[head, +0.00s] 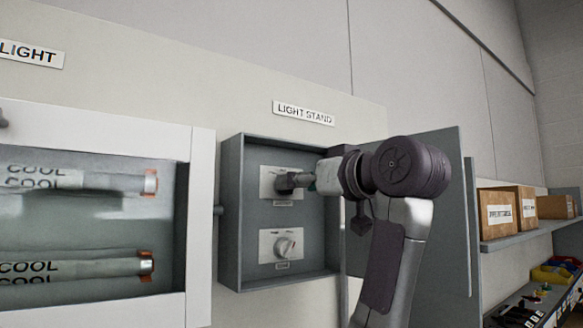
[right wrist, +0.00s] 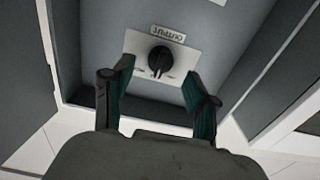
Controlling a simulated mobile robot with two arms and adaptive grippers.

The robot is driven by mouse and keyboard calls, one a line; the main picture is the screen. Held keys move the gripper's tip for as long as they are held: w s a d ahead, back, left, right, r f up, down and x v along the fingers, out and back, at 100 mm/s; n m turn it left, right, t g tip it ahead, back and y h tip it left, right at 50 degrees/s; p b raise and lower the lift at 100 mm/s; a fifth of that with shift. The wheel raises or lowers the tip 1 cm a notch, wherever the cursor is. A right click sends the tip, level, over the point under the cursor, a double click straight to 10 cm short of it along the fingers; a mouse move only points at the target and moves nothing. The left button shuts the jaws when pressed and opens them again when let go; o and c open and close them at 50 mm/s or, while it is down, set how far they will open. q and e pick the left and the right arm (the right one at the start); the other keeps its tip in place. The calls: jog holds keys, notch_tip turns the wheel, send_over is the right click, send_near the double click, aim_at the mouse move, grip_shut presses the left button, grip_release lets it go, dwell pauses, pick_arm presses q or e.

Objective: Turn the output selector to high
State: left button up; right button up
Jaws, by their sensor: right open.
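The output selector is a black knob (right wrist: 160,60) on a white plate with a small label that appears upside down in the right wrist view and is hard to read. My right gripper (right wrist: 157,73) is open, its two fingers on either side of the knob with gaps visible. In the head view the right gripper (head: 290,182) is at the upper plate (head: 267,183) inside the LIGHT STAND box and covers most of that knob. I cannot tell the selector's exact setting. My left gripper is not in view.
A second, pale knob (head: 287,247) sits on a lower plate in the same grey box (head: 231,215). The box door (head: 455,230) stands open to the right. A white-framed case (head: 202,200) with tubes is at the left. A shelf with cardboard boxes (head: 497,213) is at the right.

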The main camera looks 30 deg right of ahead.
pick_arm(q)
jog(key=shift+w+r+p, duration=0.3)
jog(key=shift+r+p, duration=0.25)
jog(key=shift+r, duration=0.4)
pick_arm(e)
jog(key=shift+w+a, duration=0.15)
jog(key=shift+w, duration=0.6)
jog(key=shift+w+a, duration=0.1)
jog(key=shift+w, duration=0.6)
jog(key=shift+w, duration=0.1)
grip_shut()
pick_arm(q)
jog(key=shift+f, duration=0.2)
pick_arm(e)
jog(key=shift+m, duration=0.3)
pick_arm(q)
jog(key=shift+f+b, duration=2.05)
jog(key=shift+b, duration=0.15)
pick_arm(e)
jog(key=shift+d+m, duration=0.15)
jog(key=shift+m, duration=4.05)
